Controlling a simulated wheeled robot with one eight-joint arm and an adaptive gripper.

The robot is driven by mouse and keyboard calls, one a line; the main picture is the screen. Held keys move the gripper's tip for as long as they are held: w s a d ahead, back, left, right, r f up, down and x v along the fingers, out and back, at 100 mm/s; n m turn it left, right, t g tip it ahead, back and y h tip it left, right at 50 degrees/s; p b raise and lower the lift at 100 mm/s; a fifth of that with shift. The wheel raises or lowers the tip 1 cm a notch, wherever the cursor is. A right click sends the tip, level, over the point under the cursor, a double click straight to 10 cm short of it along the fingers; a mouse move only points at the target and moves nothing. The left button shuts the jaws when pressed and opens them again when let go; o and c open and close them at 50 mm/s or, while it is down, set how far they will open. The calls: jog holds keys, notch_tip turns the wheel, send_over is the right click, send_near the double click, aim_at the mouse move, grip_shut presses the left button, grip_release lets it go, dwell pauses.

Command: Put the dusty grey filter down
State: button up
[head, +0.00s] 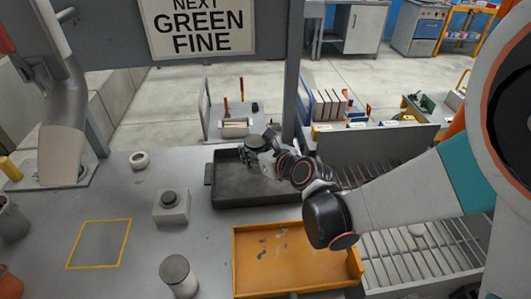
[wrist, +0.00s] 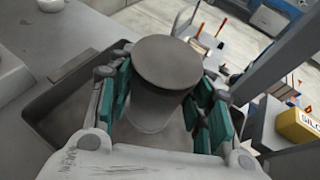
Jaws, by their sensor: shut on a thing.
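The dusty grey filter (wrist: 176,63) is a round cylinder with a wide, flat dark-grey top and a paler body below. My gripper (wrist: 163,92) is shut on it, with teal finger pads on both sides of its body. In the head view, my gripper (head: 264,156) holds the filter (head: 256,142) over the back part of a dark grey tray (head: 230,204). The tray also shows around the filter in the wrist view (wrist: 45,100). The filter's underside is hidden, so I cannot tell whether it touches the tray floor.
An orange tray (head: 241,285) lies in front of the dark tray. A yellow-outlined square (head: 100,220) on the left is empty. A slatted rack (head: 425,255) is at right.

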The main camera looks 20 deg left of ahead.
notch_tip(320, 180, down, 4)
jog(key=b, duration=0.2)
jog(key=shift+f+b, duration=0.15)
jog(key=shift+b, duration=0.2)
jog(key=o, duration=1.3)
jog(key=shift+c, duration=0.2)
